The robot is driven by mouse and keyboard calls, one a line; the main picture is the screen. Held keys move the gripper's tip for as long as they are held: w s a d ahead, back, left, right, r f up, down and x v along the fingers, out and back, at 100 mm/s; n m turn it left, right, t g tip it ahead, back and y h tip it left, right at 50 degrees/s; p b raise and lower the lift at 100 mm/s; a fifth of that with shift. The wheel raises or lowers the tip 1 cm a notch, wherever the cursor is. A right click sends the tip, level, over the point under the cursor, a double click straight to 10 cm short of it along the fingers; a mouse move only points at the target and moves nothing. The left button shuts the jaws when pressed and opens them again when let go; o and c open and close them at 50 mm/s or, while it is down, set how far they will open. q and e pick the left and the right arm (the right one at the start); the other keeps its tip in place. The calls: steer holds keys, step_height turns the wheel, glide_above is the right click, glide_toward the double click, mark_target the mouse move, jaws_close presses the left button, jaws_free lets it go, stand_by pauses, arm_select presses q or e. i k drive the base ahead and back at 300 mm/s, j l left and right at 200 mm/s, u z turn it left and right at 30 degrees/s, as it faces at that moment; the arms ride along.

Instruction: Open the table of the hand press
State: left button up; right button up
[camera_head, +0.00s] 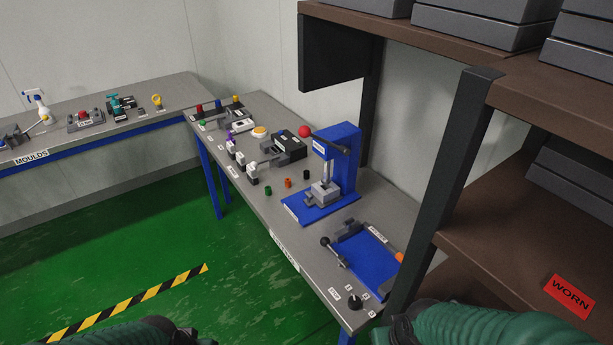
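The hand press (342,160) is a blue upright frame on a blue base plate, standing on the grey workbench in the middle of the view. A red ball knob (305,132) sits on its lever at the upper left. A grey block (325,193), apparently its table, lies on the base under the vertical ram (326,170). I cannot tell whether it is open or closed. My two green arms show only at the bottom edge, well short of the press. No gripper fingers can be made out.
A blue plate fixture (366,252) and a small black knob (355,301) are on the bench's near end. A dark shelf post (456,180) and shelves with grey boxes (480,25) crowd the right. Green floor is clear at left.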

mark_target(319, 197)
steer(key=i+j+u, duration=0.1)
steer(key=j, duration=0.3)
steer(key=i+j, duration=0.3)
steer(key=i+j+u, duration=0.15)
steer(key=j, duration=0.4)
